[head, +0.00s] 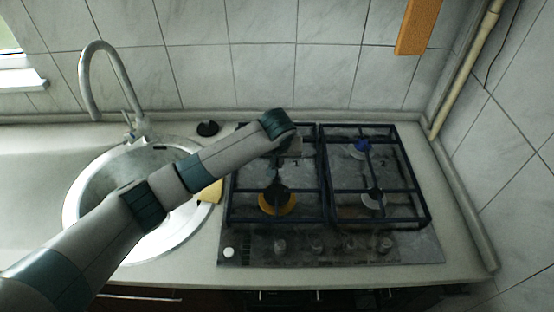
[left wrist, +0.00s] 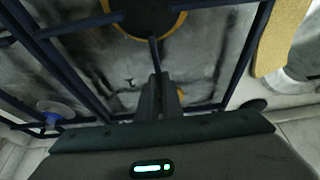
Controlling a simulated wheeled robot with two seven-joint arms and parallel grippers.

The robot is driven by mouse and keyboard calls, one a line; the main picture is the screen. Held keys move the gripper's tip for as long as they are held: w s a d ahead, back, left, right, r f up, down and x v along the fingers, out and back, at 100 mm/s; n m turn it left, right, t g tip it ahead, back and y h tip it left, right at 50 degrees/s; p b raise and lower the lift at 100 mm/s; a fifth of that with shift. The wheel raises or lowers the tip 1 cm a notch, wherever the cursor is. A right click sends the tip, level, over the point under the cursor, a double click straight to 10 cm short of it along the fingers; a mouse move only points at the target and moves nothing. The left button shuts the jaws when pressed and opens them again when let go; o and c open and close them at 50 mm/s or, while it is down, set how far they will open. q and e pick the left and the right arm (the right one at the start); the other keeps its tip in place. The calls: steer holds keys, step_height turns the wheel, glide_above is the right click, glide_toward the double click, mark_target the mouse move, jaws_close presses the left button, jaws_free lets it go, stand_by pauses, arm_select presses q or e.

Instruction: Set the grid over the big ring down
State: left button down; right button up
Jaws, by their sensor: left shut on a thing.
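The grid over the big ring is the left dark-blue grid (head: 322,190) on the hob; its bars also show in the left wrist view (left wrist: 246,60). The big ring (head: 277,208), orange-yellow with a dark cap, lies beneath the grid's front part; its edge shows at the top of the left wrist view (left wrist: 178,22). My left gripper (left wrist: 160,80) is shut on a thin inner bar of this grid. In the head view my left arm reaches over the grid from the left and hides part of it. I cannot tell any gap between grid and hob.
A yellow sponge (head: 212,191) lies beside the hob. A dark round thing (head: 208,128) lies behind.

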arm_select(q)
steer(key=shift+d, duration=0.1)
steer(key=c, duration=2.2)
jaws_free()
steer(key=shift+f, duration=0.15)
steer(key=shift+o, duration=1.4)
steer(key=b+v, duration=0.2)
steer(key=v, duration=1)
steer(key=shift+b, duration=0.3)
steer(key=shift+r, duration=0.25)
